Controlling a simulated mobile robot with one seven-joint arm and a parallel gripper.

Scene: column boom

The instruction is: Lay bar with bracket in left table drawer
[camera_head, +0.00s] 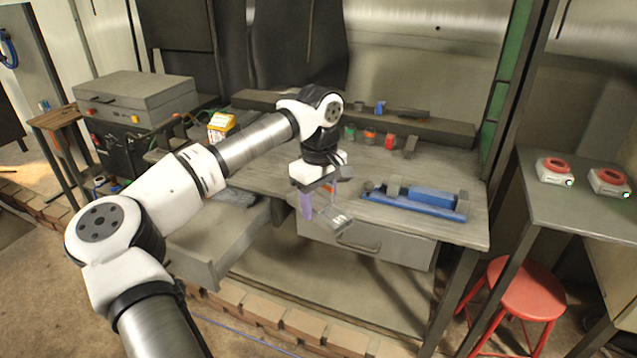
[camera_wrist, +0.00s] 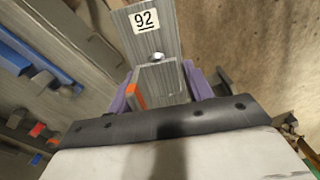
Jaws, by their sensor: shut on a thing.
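The grey metal bar with bracket (camera_head: 338,219) hangs at my gripper, in front of the table's front edge. In the wrist view the bar (camera_wrist: 153,30) carries a white label reading 92, and its bracket sits between the purple fingers. My gripper (camera_head: 318,199) is shut on the bracket; it also shows in the wrist view (camera_wrist: 160,88). The left table drawer (camera_head: 210,264) is pulled out, to the left of and below my gripper.
The right table drawer (camera_head: 392,251) looks shut, close behind the bar. A blue fixture (camera_head: 415,207) lies on the tabletop, with small coloured parts behind it. A red stool (camera_head: 524,289) stands at right. A grey case (camera_head: 137,97) stands at left.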

